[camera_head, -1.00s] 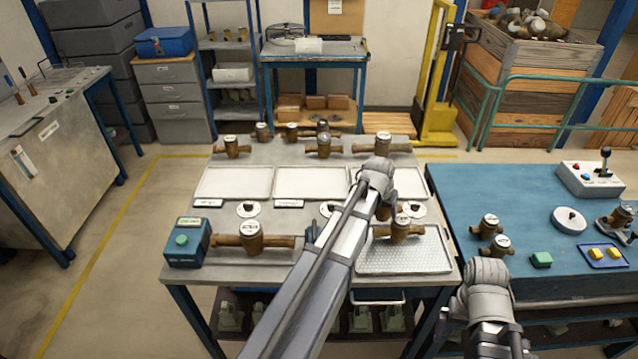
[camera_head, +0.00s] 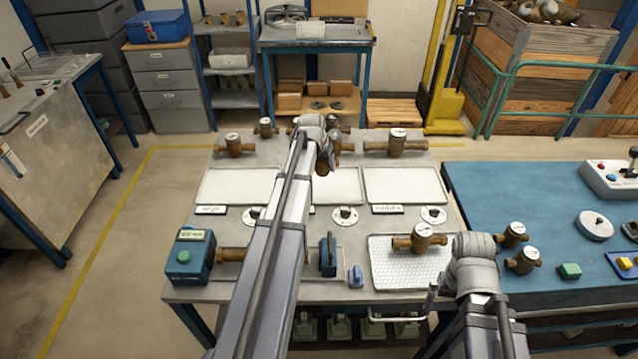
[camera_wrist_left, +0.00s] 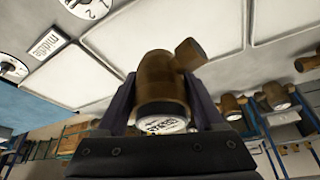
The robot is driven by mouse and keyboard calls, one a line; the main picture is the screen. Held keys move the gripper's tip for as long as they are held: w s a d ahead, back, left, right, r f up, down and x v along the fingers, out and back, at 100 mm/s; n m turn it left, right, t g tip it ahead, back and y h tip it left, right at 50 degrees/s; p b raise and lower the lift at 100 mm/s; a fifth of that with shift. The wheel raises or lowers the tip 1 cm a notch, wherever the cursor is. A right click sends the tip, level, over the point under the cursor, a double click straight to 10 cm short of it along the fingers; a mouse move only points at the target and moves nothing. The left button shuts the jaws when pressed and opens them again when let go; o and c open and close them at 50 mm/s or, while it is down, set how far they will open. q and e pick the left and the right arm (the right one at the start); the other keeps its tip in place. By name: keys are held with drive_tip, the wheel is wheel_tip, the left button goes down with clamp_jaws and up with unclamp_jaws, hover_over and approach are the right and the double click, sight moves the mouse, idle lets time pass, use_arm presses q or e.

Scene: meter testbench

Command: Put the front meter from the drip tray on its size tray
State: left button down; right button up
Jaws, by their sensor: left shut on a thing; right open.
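My left gripper (camera_head: 318,158) is shut on a brass meter (camera_head: 322,166), held tilted above the middle white size tray (camera_head: 345,186). In the left wrist view the meter (camera_wrist_left: 160,80) sits between the two fingers (camera_wrist_left: 163,105), with its white dial towards the camera. Another brass meter (camera_head: 422,238) stands on the perforated drip tray (camera_head: 393,274). White size trays also lie at left (camera_head: 240,186) and right (camera_head: 403,184). A label reading "middle" (camera_wrist_left: 40,47) shows in the wrist view. My right gripper (camera_head: 472,268) is open beside the drip tray, its fingers mostly hidden.
Several brass meters, one at the right (camera_head: 396,143), stand along the bench's back edge. Round dials (camera_head: 344,215) lie in front of the trays. The blue table (camera_head: 540,200) holds two meters.

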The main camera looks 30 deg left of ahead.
use_arm(q)
drive_tip(key=shift+f+b, duration=4.95)
drive_tip(key=shift+b, duration=0.05)
drive_tip(key=shift+f, duration=0.15)
unclamp_jaws()
drive_tip(key=p+v, duration=1.1)
drive_tip(key=v, duration=0.1)
drive_tip(key=shift+s+d, duration=0.1)
